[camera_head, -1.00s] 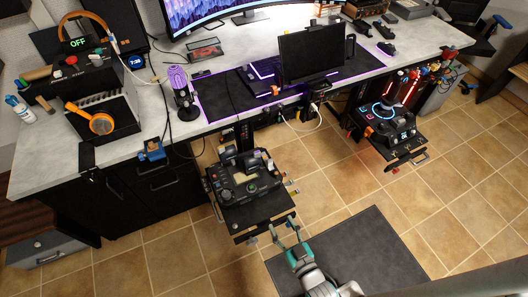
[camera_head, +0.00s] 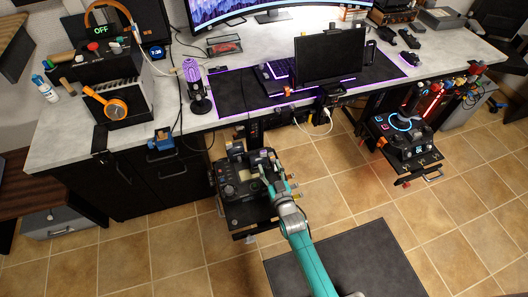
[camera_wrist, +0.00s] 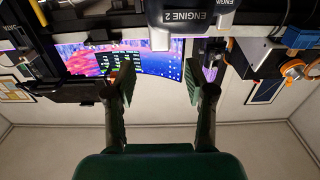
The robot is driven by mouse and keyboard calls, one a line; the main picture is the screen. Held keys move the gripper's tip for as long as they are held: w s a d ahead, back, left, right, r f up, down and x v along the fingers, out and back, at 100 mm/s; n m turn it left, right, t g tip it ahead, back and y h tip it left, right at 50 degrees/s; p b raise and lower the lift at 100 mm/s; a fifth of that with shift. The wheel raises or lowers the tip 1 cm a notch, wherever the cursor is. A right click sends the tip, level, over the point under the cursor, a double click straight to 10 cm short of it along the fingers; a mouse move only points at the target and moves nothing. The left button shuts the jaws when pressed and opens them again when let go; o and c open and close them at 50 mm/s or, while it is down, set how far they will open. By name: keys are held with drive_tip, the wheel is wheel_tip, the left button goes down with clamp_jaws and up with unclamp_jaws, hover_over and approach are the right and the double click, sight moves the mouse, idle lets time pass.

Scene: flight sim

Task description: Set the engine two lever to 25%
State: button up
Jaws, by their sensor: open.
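The throttle unit (camera_head: 232,190) is a black box on a mount below the front of the desk, with levers along its top. My gripper (camera_head: 272,176) is at the right side of this unit, above its levers. In the wrist view my gripper (camera_wrist: 166,82) is open, with nothing between its two fingers. The engine two lever (camera_wrist: 190,14), a dark grip labelled ENGINE 2, shows at the top edge of the wrist view, beyond the fingertips and partly cut off. I see no contact with it. The lever's percentage setting cannot be read.
The desk (camera_head: 60,140) holds a monitor (camera_head: 330,57), a microphone (camera_head: 197,90) and a headphone stand. A joystick unit (camera_head: 405,135) is mounted on the right. A dark mat (camera_head: 350,262) lies on the tiled floor. Free floor lies between the two mounts.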

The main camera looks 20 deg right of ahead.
sight(264, 153)
drive_tip(key=w, duration=0.7)
drive_tip(key=shift+w, duration=0.4)
